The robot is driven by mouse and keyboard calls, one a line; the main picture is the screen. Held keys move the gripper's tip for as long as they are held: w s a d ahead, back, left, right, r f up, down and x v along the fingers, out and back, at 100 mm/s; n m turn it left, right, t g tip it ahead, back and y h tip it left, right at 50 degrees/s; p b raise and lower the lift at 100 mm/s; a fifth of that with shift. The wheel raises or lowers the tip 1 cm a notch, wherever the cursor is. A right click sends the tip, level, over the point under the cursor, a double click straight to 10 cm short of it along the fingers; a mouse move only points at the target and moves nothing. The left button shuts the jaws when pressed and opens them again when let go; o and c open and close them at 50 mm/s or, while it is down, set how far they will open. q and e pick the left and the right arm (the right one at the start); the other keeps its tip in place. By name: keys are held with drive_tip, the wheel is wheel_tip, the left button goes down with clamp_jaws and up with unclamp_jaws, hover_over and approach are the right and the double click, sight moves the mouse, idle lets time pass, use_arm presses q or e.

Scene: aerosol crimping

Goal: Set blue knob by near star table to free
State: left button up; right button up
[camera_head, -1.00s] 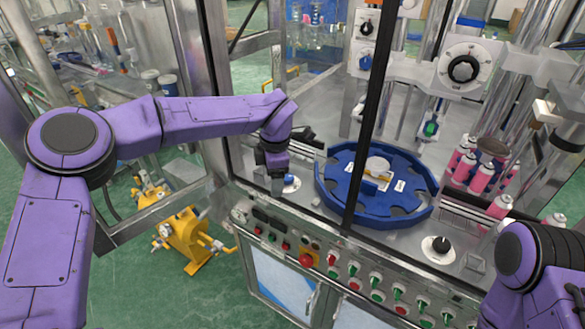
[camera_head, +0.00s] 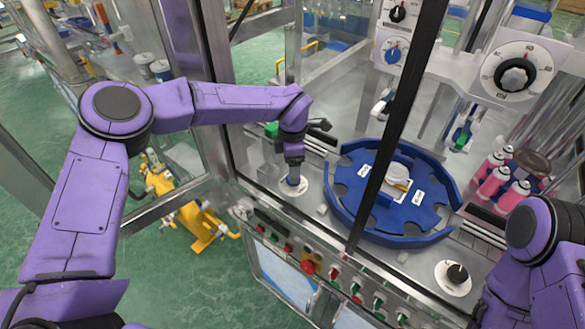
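The blue star table (camera_head: 345,200), a round blue plate with notches, sits on the machine deck at the centre right. Just left of it is a small white dial (camera_head: 300,190) on the deck. My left gripper (camera_head: 293,180) points down over this dial and hides its blue knob. The gripper's fingertips are at the knob, but I cannot tell whether they touch or grip it. The knob's setting and markings cannot be read. My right arm shows at the lower right, with its gripper out of view.
A slanted black frame post (camera_head: 400,120) stands in front of the star table. A black knob on a white dial (camera_head: 457,275) is at the deck's right. Another blue knob (camera_head: 392,54) is on an upper panel. Pink cans (camera_head: 494,180) stand at right. Buttons (camera_head: 308,267) line the front edge.

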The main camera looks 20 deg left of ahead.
use_arm(q)
drive_tip(key=f, duration=0.3)
drive_tip(key=f+p, duration=0.1)
drive_tip(key=shift+w+d+f, duration=0.15)
drive_tip(key=shift+w, duration=0.2)
drive_tip(key=shift+s, duration=0.2)
drive_tip(key=c, duration=1.1)
drive_tip(key=shift+o, duration=0.2)
